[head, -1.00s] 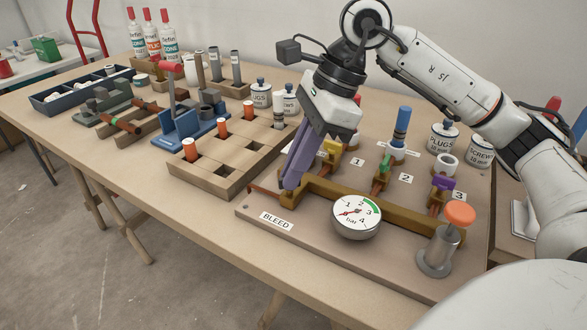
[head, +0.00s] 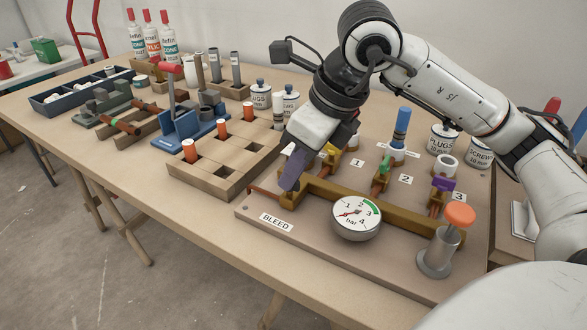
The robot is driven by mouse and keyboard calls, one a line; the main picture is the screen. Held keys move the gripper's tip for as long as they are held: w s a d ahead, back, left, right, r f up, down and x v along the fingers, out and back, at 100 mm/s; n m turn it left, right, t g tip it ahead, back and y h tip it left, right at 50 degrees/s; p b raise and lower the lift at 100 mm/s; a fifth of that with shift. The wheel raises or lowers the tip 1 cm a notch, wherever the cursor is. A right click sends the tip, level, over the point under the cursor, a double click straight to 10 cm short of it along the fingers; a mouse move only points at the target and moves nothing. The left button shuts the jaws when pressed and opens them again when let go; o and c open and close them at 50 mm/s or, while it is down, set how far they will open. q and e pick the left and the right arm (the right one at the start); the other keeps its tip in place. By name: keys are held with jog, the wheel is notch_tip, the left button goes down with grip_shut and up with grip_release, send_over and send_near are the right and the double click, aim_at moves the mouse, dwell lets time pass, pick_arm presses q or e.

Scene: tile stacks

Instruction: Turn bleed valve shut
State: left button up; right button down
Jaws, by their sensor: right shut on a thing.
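The brass manifold (head: 335,196) is fixed on a board beside the label BLEED (head: 276,221). The bleed valve (head: 288,201) is at its left end, with a thin reddish-brown piece (head: 262,191) sticking out to the left. My right gripper (head: 288,186) has purple fingers shut on the valve's handle, which the fingers hide. The handle's angle cannot be seen. The round gauge (head: 356,217) on the manifold has a red needle pointing to the low left part of its dial. My left gripper is not in view.
Valves with yellow, green and purple (head: 444,184) handles stand along the manifold by labels 1, 2 and 3. An orange-topped pump (head: 459,215) stands at the right. A wooden tray (head: 215,180) with orange-topped plugs lies close left. The table's front edge is clear.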

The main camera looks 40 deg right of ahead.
jog(key=shift+m, duration=0.3)
jog(key=c, duration=1.9)
grip_release()
jog(key=p+v, duration=0.2)
jog(key=v, duration=0.8)
jog(key=shift+r, duration=0.15)
jog(key=shift+s, duration=0.15)
